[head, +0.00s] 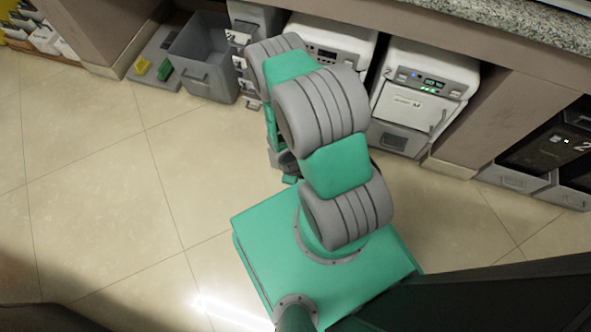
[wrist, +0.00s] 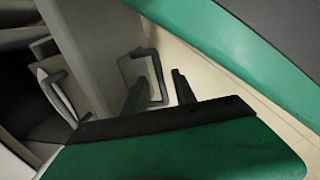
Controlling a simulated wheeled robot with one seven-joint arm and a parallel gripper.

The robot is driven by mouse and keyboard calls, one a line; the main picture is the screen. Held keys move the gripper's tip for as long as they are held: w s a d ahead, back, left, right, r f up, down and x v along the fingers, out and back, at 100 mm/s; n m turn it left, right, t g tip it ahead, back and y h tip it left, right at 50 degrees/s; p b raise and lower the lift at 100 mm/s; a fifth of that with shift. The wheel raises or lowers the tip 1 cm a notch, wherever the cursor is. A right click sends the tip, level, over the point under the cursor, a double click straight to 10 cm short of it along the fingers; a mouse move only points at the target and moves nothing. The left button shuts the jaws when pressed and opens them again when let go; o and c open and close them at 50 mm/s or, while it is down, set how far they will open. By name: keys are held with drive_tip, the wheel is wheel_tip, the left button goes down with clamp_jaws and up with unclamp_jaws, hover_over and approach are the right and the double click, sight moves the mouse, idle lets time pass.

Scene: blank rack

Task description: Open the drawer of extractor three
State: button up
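No label reading three is legible, so I cannot tell which unit is extractor three. In the wrist view my gripper (wrist: 158,90) shows two dark fingers apart, with nothing clearly held between them. A grey loop handle (wrist: 155,62) stands out from a grey front just beyond the fingers; I cannot tell whether they touch. A second loop handle (wrist: 52,78) is farther left.
Two white machines, one behind my arm (head: 333,45) and one marked 2 (head: 410,100), stand under the granite counter (head: 520,15). A grey stack with small handles (head: 245,65) and a grey bin (head: 205,55) are farther left. The tiled floor (head: 95,170) at left is clear.

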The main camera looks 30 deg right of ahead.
wheel_tip(320, 180, up, 8)
drive_tip(key=s+a+p, duration=0.1)
drive_tip(key=p, duration=0.2)
drive_tip(key=shift+f, duration=0.15)
drive_tip(key=w+a+r+m+p, duration=0.15)
drive_tip(key=w+r+p, duration=0.3)
drive_tip(key=r, duration=0.85)
drive_tip(key=w+r+m+t+p, duration=0.1)
drive_tip(key=w+r+m+p, duration=0.15)
drive_tip(key=r+p, duration=0.75)
drive_tip(key=w+a+r+m+p, duration=0.1)
drive_tip(key=w+r, duration=0.4)
drive_tip(key=r, duration=1.2)
drive_tip(key=s+a+r+m+p, duration=0.1)
drive_tip(key=s+r+p, duration=0.2)
drive_tip(key=r, duration=0.7)
drive_tip(key=s+a+r+m+y+p, duration=0.1)
drive_tip(key=s+r+p, duration=0.2)
drive_tip(key=r, duration=0.8)
drive_tip(key=s+a+r+m+p, duration=0.1)
drive_tip(key=s+r+p, duration=0.2)
drive_tip(key=r, duration=0.8)
drive_tip(key=shift+s+a+r+t+y+p, duration=0.2)
drive_tip(key=shift+s+r+t+y+p, duration=0.15)
drive_tip(key=shift+p, duration=0.8)
